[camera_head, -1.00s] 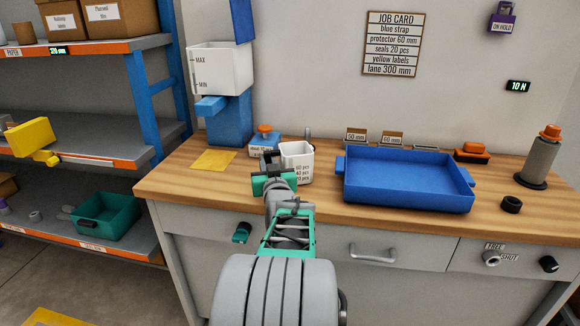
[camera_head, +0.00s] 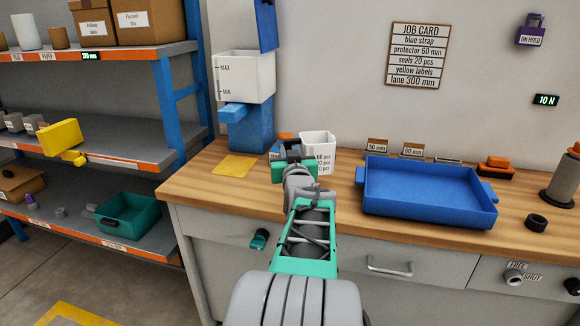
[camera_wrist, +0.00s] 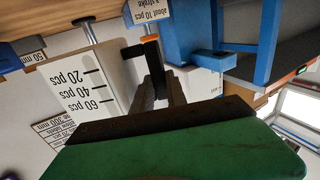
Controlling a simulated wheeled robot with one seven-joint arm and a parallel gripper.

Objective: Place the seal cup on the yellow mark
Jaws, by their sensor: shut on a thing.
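The seal cup (camera_head: 319,150) is a white, square cup with piece marks on its side. It looks lifted a little above the bench, left of the blue tray. My gripper (camera_head: 291,154) is at the cup's left side and shut on it. In the wrist view the cup (camera_wrist: 88,82) appears upside down beside the dark fingers (camera_wrist: 153,78); the exact grip is partly hidden. The yellow mark (camera_head: 234,166) is a flat yellow square on the bench, left of my gripper and in front of the blue dispenser. Nothing stands on it.
The blue dispenser (camera_head: 250,130) with its white hopper stands behind the mark. A small blue, orange-topped device (camera_head: 284,138) is partly hidden behind my gripper. The blue tray (camera_head: 428,208) is right of the cup. Shelves (camera_head: 100,160) stand left of the bench.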

